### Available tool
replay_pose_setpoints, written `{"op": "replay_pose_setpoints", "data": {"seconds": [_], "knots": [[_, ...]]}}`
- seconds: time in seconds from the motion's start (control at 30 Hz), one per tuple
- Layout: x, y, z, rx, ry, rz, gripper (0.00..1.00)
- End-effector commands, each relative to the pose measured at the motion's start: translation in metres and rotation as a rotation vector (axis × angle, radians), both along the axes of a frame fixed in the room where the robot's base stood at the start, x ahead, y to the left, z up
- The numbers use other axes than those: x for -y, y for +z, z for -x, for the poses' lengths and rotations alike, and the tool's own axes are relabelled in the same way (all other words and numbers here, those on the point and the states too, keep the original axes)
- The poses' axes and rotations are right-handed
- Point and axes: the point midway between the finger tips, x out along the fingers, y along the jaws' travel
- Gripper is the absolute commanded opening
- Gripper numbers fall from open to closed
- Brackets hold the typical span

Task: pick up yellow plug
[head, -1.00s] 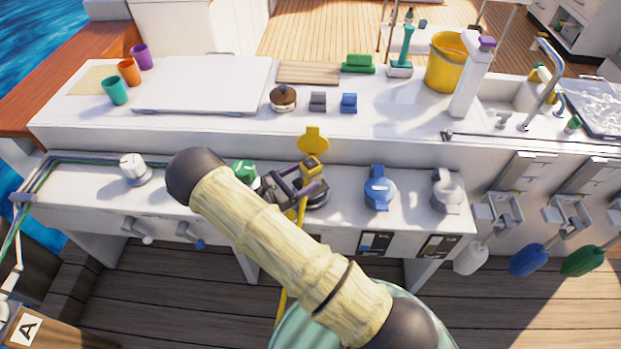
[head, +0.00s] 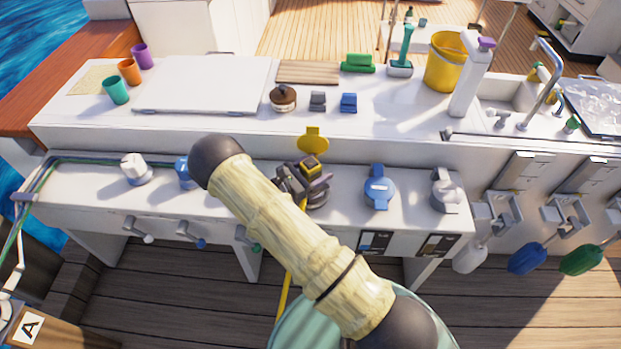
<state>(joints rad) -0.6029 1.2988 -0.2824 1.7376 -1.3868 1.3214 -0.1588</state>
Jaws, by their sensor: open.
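The yellow plug (head: 310,165) sits upright in a dark round socket on the lower white ledge, under a raised yellow cap (head: 313,140). A yellow cable (head: 285,290) hangs from it over the ledge's front. My gripper (head: 305,182) is at the plug, with its dark fingers around or beside it; contact cannot be made out. My pale arm link hides part of the ledge and the area left of the plug.
On the ledge, a blue capped socket (head: 379,190) and a white one (head: 446,190) stand to the right. A white socket (head: 135,168) and a partly hidden blue one (head: 187,172) are to the left. Small blocks (head: 349,103) and a yellow bucket (head: 444,62) stand on the upper counter.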

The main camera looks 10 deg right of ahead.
Motion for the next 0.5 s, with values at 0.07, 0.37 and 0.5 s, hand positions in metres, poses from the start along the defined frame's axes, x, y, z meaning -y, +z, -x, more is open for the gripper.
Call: {"op": "replay_pose_setpoints", "data": {"seconds": [0.07, 0.37, 0.5], "knots": [[-0.0001, 0.0, 0.0001, 0.0, 0.0, 0.0, 0.69], [-0.0001, 0.0001, 0.0002, 0.0, 0.0, 0.0, 0.38], [0.0002, 0.0, 0.0001, 0.0, -0.001, 0.0, 0.12]]}}
